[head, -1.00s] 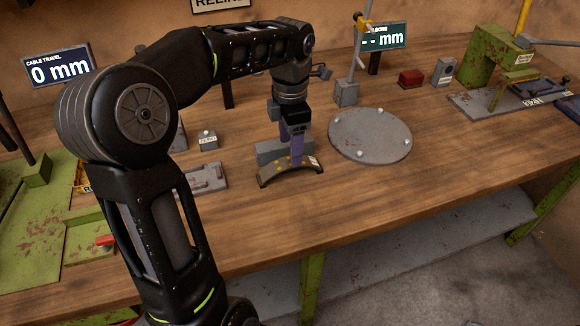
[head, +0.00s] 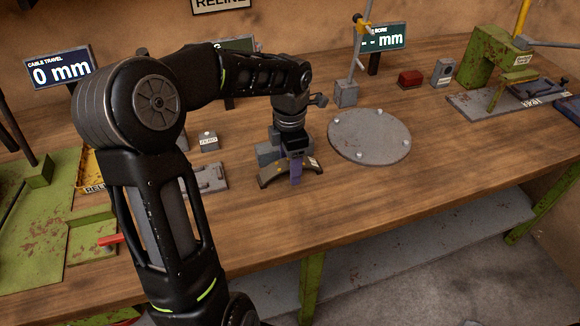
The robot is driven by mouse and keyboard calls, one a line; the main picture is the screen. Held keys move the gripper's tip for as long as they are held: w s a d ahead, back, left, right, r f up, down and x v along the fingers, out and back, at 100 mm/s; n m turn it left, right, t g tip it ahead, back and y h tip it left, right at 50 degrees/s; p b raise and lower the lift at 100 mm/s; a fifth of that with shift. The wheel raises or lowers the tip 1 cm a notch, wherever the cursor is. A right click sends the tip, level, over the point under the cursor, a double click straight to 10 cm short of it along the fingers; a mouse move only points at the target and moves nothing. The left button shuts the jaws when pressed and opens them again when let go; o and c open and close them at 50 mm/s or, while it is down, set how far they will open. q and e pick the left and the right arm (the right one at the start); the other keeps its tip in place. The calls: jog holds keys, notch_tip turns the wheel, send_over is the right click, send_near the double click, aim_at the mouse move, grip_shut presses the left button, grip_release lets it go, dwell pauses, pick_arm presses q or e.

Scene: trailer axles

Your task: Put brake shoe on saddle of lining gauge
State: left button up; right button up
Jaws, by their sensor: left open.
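The brake shoe (head: 271,177) is a dark, arched piece with a small white label at its right end. It lies at the middle of the bench, in front of a grey block (head: 266,151) that looks like part of the lining gauge. I cannot tell whether the shoe touches that block, and no saddle can be made out clearly. My left gripper (head: 295,174) is open and pointing down at the shoe's middle. My right gripper is not in view.
A round grey plate (head: 369,137) lies to the right, with a stand (head: 346,94) behind it. A small box marked ZERO (head: 208,141) and a grey fixture (head: 208,179) are left of the shoe. A green press (head: 485,62) stands far right. The front right bench is clear.

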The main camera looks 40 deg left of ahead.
pick_arm(q)
jog(key=shift+c, duration=0.2)
dwell(0.3)
grip_shut()
dwell(0.5)
